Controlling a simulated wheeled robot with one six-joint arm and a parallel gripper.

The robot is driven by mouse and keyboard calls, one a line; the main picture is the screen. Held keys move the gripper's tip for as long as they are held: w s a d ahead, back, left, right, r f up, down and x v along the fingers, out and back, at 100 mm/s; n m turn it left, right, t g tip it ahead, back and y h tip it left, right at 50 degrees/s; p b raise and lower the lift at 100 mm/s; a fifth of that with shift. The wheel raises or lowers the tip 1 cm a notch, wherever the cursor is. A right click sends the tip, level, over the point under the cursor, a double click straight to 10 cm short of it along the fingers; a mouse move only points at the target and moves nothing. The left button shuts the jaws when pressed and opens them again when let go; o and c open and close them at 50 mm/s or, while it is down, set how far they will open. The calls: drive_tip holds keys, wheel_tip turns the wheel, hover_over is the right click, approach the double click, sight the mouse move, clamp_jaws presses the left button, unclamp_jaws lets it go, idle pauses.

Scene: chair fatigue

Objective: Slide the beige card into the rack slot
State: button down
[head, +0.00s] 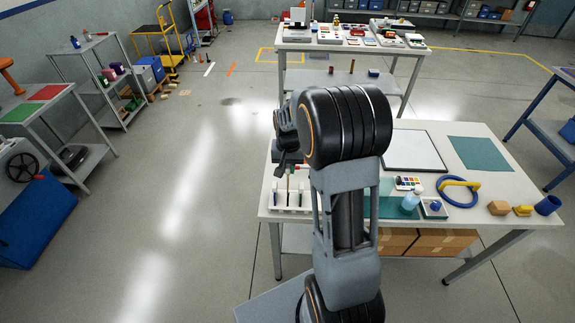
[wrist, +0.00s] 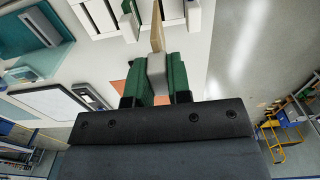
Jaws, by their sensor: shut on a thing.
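My gripper (wrist: 157,72) shows green fingers in the wrist view, shut on a grey piece from which the beige card (wrist: 157,28) stands out, seen nearly edge-on. The card's far end reaches toward the white slotted rack (wrist: 194,14) at the top of that view. In the head view my gripper (head: 290,167) is above the white rack (head: 282,209) at the table's left end, partly hidden by my arm. Thin upright pieces show at the rack. I cannot tell whether the card's end is inside a slot or only above it.
The white table (head: 480,211) also carries a white panel (head: 414,150), a teal mat (head: 477,153), a bottle (head: 410,202), a blue ring (head: 447,196) and small blocks to the right. Open floor lies left of the table. Another laden table (head: 347,47) stands behind.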

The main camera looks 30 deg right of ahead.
drive_tip(key=shift+f, duration=0.1)
drive_tip(key=shift+f+b, duration=2.3)
drive_tip(key=shift+f, duration=0.5)
drive_tip(key=shift+f+b, duration=1.65)
drive_tip(key=shift+f, duration=0.45)
drive_tip(key=c, duration=1)
unclamp_jaws()
drive_tip(key=shift+r, duration=0.1)
